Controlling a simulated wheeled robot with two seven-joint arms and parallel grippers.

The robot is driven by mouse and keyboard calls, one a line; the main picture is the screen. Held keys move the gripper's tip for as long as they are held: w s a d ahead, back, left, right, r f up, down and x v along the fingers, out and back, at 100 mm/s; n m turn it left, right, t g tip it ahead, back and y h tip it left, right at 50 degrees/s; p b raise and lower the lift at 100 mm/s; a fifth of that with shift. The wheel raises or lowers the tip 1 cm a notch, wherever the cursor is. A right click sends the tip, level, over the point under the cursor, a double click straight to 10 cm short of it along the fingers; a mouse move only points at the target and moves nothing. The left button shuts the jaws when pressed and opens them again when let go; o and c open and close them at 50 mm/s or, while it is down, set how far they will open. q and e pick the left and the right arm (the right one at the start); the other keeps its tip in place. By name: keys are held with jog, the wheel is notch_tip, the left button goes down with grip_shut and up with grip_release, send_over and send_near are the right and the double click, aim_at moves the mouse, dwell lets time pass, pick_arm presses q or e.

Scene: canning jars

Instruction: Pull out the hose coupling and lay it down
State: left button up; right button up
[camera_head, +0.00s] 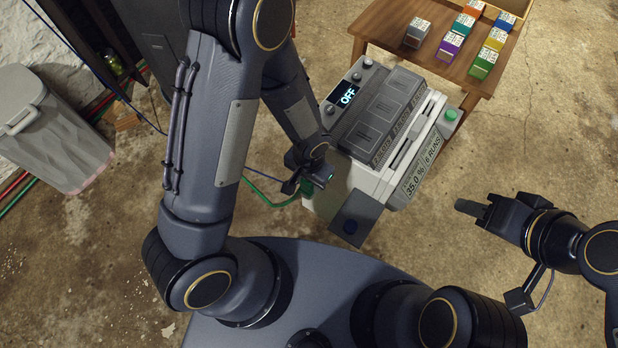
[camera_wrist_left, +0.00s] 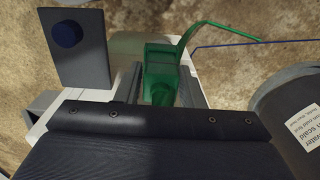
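The green hose coupling (camera_wrist_left: 161,72) shows in the left wrist view, with a green hose running from its far end. In the head view the coupling (camera_head: 307,187) is mostly hidden by my left gripper (camera_head: 318,178), which is at the near left side of the white machine (camera_head: 375,180). In the wrist view the grey fingers lie on both sides of the coupling; I cannot tell whether they press on it. My right gripper (camera_head: 470,207) is above bare floor, right of the machine, with no separate object clearly visible in it.
A wooden table (camera_head: 400,22) with several coloured boxes stands behind. A grey bin (camera_head: 50,130) is at left. Floor at right is clear.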

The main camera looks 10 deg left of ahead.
pick_arm(q)
grip_shut()
jog(key=shift+r, duration=0.15)
dwell(0.4)
jog(key=shift+r+p, duration=1.4)
jog(key=shift+r, duration=0.45)
